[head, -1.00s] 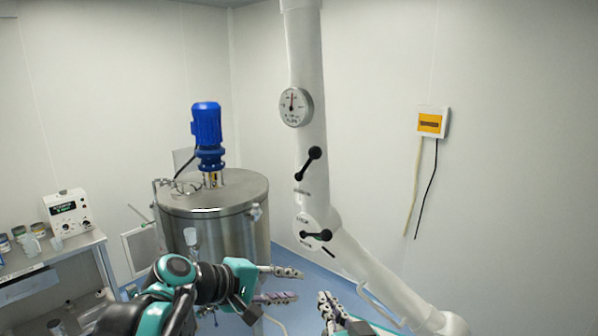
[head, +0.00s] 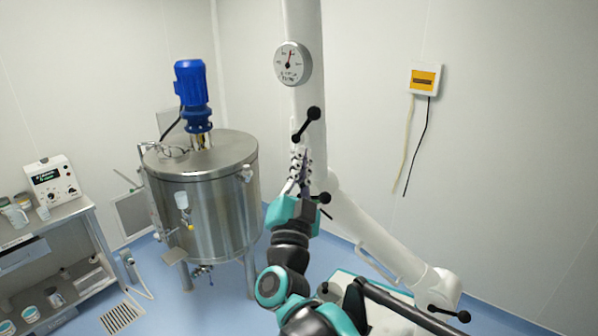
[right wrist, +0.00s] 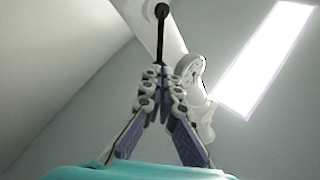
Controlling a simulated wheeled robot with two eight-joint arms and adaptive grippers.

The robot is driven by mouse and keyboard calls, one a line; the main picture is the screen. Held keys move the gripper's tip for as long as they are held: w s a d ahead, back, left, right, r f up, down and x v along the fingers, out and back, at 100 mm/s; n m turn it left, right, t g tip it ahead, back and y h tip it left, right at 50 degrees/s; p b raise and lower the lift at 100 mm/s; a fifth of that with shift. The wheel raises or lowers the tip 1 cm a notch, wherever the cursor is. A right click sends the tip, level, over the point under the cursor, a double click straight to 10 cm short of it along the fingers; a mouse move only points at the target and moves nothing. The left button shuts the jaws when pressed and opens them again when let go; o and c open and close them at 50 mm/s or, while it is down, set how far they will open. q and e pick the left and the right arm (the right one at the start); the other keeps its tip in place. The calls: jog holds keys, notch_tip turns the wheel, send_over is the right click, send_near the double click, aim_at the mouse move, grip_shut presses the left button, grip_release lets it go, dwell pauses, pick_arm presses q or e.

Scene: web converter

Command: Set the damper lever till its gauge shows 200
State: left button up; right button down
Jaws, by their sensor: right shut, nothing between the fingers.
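The round white gauge (head: 292,64) sits on the upright white duct; its needle points roughly upward, and its numbers are too small to read. Just below it is a black damper lever (head: 307,125) with a ball knob, tilted up to the right. A second black lever (head: 322,199) lower on the duct is partly hidden by my right gripper. My right gripper (head: 300,158) is shut and empty, fingers up, just below the upper lever. In the right wrist view a black lever (right wrist: 161,35) stands beyond the fingertips (right wrist: 162,82); contact cannot be told. My left gripper is out of view.
A steel tank (head: 205,205) with a blue motor (head: 192,90) stands left of the duct. A bench (head: 60,215) with a meter box is at far left. The duct bends to the lower right, near another black lever (head: 450,313). A yellow-fronted box (head: 424,79) hangs on the right wall.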

aim_at(303, 128)
jog(key=p+x, duration=0.1)
jog(key=x, duration=0.5)
jog(key=shift+w+d+r+p, duration=0.1)
jog(key=shift+w+r+p, duration=0.2)
jog(key=shift+p, duration=0.1)
jog(key=shift+w, duration=0.25)
jog(key=shift+w+a+r+n+y+p, duration=0.2)
jog(key=shift+a+r+n+y+p, duration=0.25)
jog(key=shift+r+n+y, duration=0.35)
jog(key=shift+f+g, duration=0.2)
jog(key=shift+g, duration=0.1)
